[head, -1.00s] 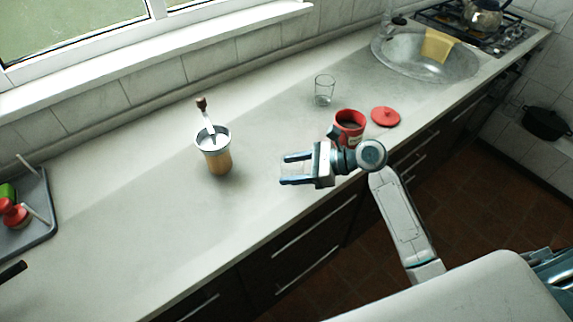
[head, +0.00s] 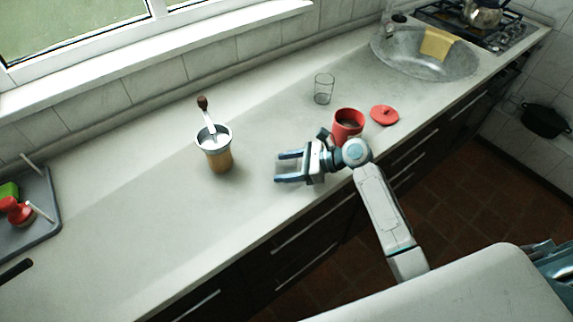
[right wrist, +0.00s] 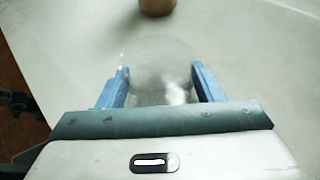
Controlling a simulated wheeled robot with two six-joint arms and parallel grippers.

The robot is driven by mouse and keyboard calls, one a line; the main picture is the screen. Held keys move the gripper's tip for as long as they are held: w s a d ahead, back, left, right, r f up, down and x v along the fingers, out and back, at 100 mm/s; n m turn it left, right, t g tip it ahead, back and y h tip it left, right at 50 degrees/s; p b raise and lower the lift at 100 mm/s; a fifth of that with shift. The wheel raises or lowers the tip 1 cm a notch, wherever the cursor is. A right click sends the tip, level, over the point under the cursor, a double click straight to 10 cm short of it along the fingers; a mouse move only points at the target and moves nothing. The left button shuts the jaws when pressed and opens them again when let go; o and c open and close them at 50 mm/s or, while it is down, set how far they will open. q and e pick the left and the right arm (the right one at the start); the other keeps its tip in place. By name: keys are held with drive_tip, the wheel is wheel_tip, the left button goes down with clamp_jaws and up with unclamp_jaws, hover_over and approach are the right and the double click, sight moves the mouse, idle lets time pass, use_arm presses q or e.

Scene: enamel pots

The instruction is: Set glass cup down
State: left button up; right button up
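My right gripper (head: 278,167) is over the front part of the counter, fingers pointing left. In the right wrist view a clear glass cup (right wrist: 160,75) fills the gap between the two blue fingers, which look shut on its sides. It is so transparent that it barely shows in the head view. I cannot tell whether its base touches the counter. Another clear glass (head: 324,89) stands upright farther back on the counter (head: 130,215). My left gripper is not in view.
A coffee grinder (head: 219,161) with a crank stands left of the gripper. A red canister (head: 347,122) stands close behind my right wrist, with a red lid (head: 384,115) beside it. A grey tray (head: 50,215) is at far left. The counter between tray and grinder is clear.

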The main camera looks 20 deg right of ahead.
drive_tip(key=shift+o, duration=1.1)
drive_tip(key=shift+r, duration=0.15)
drive_tip(key=b+v, duration=0.2)
drive_tip(key=v, duration=0.9)
drive_tip(key=shift+s+d+r, duration=0.2)
drive_tip(key=shift+d+r, duration=0.1)
drive_tip(key=shift+d, duration=0.1)
